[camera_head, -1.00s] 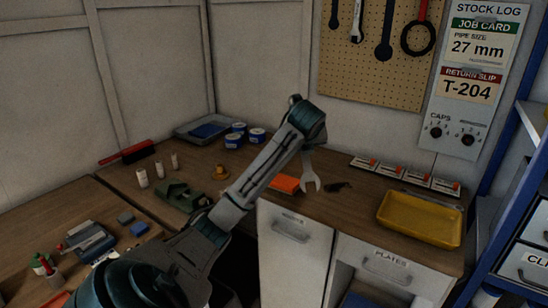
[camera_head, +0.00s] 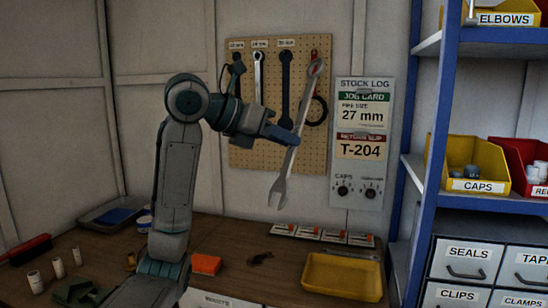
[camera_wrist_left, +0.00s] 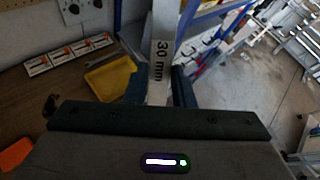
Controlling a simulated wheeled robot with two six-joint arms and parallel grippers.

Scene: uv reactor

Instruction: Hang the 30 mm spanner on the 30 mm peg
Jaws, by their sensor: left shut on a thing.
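My left gripper (camera_head: 284,134) is shut on the 30 mm spanner (camera_head: 301,112), a long grey steel tool. The spanner is held partway along its shaft, ring end up and leaning right, open jaw (camera_head: 278,192) down. In the left wrist view its shaft, marked "30 mm" (camera_wrist_left: 162,50), stands between the fingers (camera_wrist_left: 160,92). The pegboard (camera_head: 240,158) is behind it on the wall, with dark and silver spanners hanging under small labels. The spanner overlaps the pegboard's right part in the head view; I cannot make out the 30 mm peg or its label. My right gripper is out of view.
A red-handled tool with a black ring (camera_head: 317,110) hangs right of the held spanner. A stock log panel (camera_head: 361,165) is farther right. Below are the counter, a yellow tray (camera_head: 343,277), small cards (camera_head: 308,233) and an orange block (camera_head: 206,264). A blue shelf rack (camera_head: 426,150) stands right.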

